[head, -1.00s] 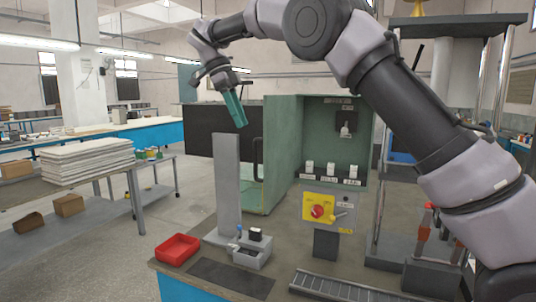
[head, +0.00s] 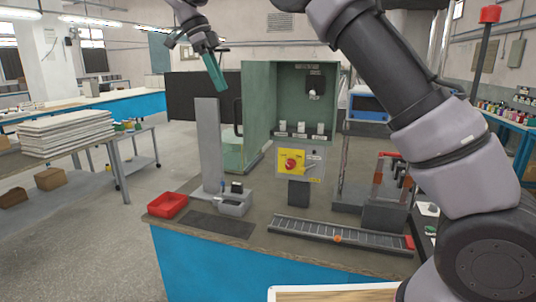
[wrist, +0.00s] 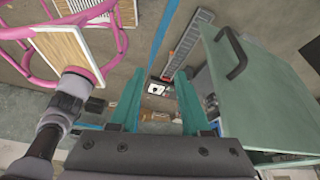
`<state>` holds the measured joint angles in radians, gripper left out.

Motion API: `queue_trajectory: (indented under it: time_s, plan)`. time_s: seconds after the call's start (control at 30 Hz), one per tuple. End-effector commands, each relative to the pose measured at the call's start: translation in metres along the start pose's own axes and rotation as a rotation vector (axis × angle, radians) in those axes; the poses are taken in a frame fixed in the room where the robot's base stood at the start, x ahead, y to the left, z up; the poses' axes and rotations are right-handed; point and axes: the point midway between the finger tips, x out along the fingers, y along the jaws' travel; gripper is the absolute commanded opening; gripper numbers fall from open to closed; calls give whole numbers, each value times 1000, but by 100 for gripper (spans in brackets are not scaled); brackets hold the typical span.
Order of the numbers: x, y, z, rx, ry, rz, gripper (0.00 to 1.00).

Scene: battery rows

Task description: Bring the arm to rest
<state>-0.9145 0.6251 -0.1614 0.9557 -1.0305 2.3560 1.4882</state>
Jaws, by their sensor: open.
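My gripper (head: 214,72) is raised in the air at the upper left of the head view, above the top of a grey upright post (head: 207,145). Its teal fingers point down. In the wrist view my gripper (wrist: 158,105) shows two teal fingers spread apart, with nothing between them. It looks down on the bench from above. My arm reaches across the upper right of the head view, bent well above the bench.
A green cabinet (head: 258,105) stands open behind. A pink tubular frame (wrist: 118,40) shows in the wrist view.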

Motion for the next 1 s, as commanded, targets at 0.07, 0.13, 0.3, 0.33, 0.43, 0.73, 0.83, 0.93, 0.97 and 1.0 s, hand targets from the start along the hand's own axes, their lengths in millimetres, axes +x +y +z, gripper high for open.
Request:
queue_trajectory:
  time_s: [0.07, 0.13, 0.3, 0.33, 0.43, 0.73, 0.83, 0.93, 0.97, 1.0]
  plan:
    - [-1, -2, -10, -25, -12, 2, 47]
    - [-1, -4, -21, -51, -21, 2, 47]
    - [-1, -11, -54, -131, -57, 2, 47]
    - [-1, -12, -62, -149, -65, 1, 47]
    - [0, -15, -89, -217, -97, -7, 47]
    - [19, -1, -208, -515, -251, -111, 47]
    - [32, 18, -249, -636, -306, -194, 47]
    - [48, 41, -282, -742, -343, -297, 47]
    - [53, 49, -291, -770, -349, -330, 47]
    - [60, 59, -302, -808, -354, -376, 47]
